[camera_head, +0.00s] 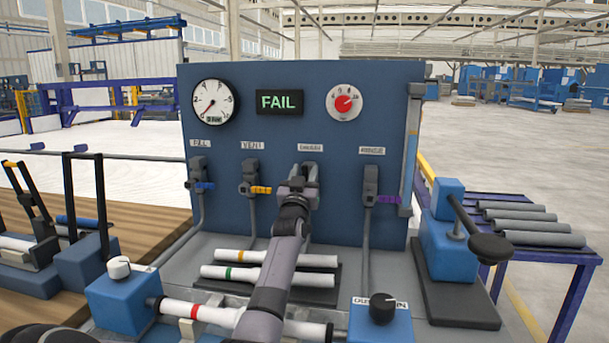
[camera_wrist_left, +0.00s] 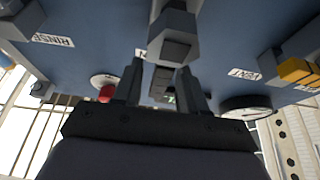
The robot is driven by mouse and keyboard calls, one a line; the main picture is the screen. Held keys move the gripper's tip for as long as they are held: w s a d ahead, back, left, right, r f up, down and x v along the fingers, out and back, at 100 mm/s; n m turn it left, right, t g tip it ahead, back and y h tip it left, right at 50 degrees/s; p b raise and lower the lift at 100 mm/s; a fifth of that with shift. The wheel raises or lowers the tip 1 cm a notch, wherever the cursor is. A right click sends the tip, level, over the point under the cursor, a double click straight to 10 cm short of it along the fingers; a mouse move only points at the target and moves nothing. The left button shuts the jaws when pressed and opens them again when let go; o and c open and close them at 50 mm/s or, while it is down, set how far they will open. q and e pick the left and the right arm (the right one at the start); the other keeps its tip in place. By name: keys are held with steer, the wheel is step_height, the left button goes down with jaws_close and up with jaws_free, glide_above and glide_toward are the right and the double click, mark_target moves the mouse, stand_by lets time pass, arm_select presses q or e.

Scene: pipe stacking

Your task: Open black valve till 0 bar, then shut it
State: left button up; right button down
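The black valve (camera_wrist_left: 175,50) is the third valve on the blue panel, mostly hidden behind my left gripper (camera_head: 298,188) in the head view. The fingers are apart, with a visible gap on each side of the handle. The round pressure gauge (camera_head: 213,102) has a red needle pointing to the lower left, near the low end of its scale. The display (camera_head: 279,102) reads FAIL in green. My right gripper is not in view.
Neighbouring valves have blue (camera_head: 204,186), yellow (camera_head: 261,190) and purple (camera_head: 388,199) handles. A red dial (camera_head: 344,102) sits at the panel's upper right. White pipes (camera_head: 290,260) lie on the bench below my arm. A blue lever press (camera_head: 450,245) stands at the right.

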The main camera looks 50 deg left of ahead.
arm_select(q)
steer(key=p+v, duration=0.3)
steer(key=v, duration=0.4)
steer(key=shift+p, duration=0.3)
steer(key=shift+f, duration=0.1)
steer(key=shift+s, duration=0.15)
